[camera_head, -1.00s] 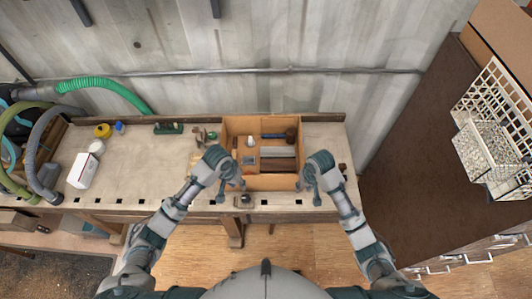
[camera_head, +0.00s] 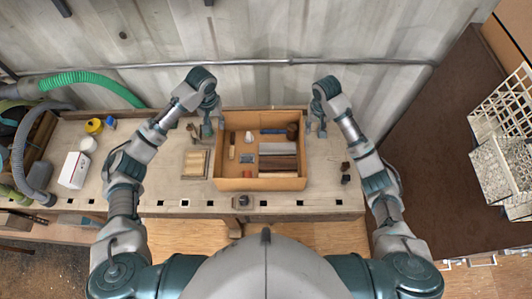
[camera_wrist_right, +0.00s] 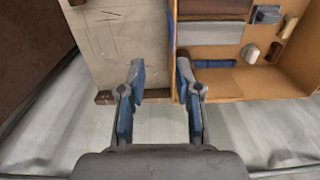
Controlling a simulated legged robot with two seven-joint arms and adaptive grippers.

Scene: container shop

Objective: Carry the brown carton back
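The brown carton (camera_head: 260,184) is an open box standing on the workbench, with several small things inside. My left gripper (camera_head: 212,126) is at its far left corner and looks open, with its fingers close to the left wall. My right gripper (camera_head: 316,128) is at its far right corner. In the right wrist view, my right gripper (camera_wrist_right: 160,82) is open, with one finger over the bench and the other at the wall of the carton (camera_wrist_right: 250,84). I cannot tell whether either gripper touches the carton.
The workbench (camera_head: 130,180) has wooden pieces (camera_head: 195,163) left of the carton and a white box (camera_head: 74,169) further left. Small dark items (camera_head: 345,172) lie to its right. A corrugated wall (camera_head: 260,35) stands behind. A dark brown counter (camera_head: 430,140) holds white baskets (camera_head: 500,130).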

